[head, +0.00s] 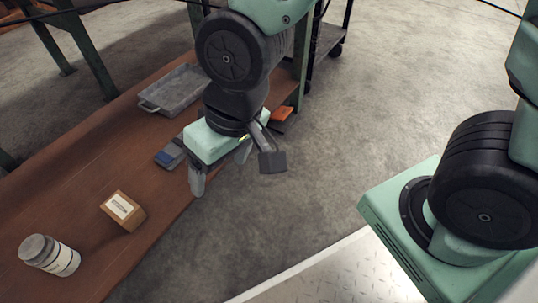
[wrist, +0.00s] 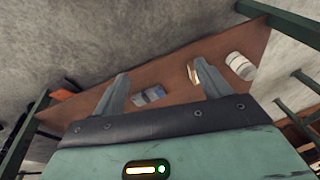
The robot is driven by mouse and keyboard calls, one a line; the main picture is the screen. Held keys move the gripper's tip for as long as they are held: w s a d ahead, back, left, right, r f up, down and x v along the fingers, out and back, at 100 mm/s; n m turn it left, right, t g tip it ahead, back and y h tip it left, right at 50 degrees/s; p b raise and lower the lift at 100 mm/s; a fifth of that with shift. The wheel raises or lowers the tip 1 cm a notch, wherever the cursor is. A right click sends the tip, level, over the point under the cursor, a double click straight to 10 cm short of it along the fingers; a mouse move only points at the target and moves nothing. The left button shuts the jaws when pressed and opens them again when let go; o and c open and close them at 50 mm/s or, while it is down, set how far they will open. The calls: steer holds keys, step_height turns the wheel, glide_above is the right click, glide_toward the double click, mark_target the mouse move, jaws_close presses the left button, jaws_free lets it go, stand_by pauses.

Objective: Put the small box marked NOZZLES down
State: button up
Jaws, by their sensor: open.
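A small brown cardboard box (head: 136,219) with a white label sits on the brown bench, near its front edge. The print on the label is too small to read. In the wrist view a box (wrist: 192,74) shows beside my right-hand finger, which partly hides it. My gripper (head: 220,168) is open, with nothing between its fingers. It hangs above the bench's front edge, to the right of the box and apart from it. In the wrist view my gripper's fingers (wrist: 160,72) are spread wide, with bench top and floor beyond them.
A white jar with a grey lid (head: 49,255) stands left of the box on the bench (head: 85,180). A grey metal tray (head: 178,90), a blue-grey item (head: 170,155) and an orange item (head: 281,114) lie farther back. Bare bench lies around the box. Open floor (head: 270,215) lies to the right.

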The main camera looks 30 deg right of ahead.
steer(key=s+d+r+n+g+h, duration=0.1)
steer(key=s+d+r+n+h, duration=0.1)
steer(key=s+d, duration=0.3)
steer(key=shift+s+d+r+n, duration=0.35)
steer(key=shift+d+r, duration=0.4)
steer(key=shift+d, duration=0.5)
steer(key=shift+w, duration=0.15)
